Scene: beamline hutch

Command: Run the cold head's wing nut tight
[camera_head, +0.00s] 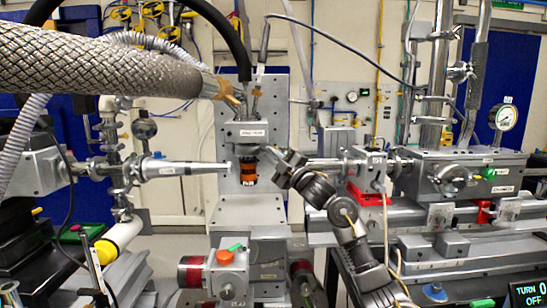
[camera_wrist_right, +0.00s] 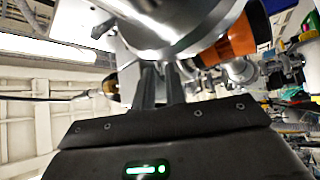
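The cold head (camera_head: 246,138) hangs in the middle of the head view, a grey block above a dark and orange lower part (camera_head: 248,170). My right gripper (camera_head: 274,155) is just to its right, with the fingers pointing at it. In the right wrist view, my two dark fingers (camera_wrist_right: 161,85) stand close together, their tips running up to a shiny metal cylinder (camera_wrist_right: 165,25) with an orange band (camera_wrist_right: 232,43) beside it. The tips are partly hidden, so I cannot tell whether they hold anything. I cannot make out the wing nut. My left gripper is not in view.
A thick braided hose (camera_head: 100,65) crosses the upper left. A tapered metal tube (camera_head: 185,168) points at the cold head from the left. A beamline pipe with a red-based block (camera_head: 370,195) stands to the right. A grey box with an orange knob (camera_head: 228,270) sits below.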

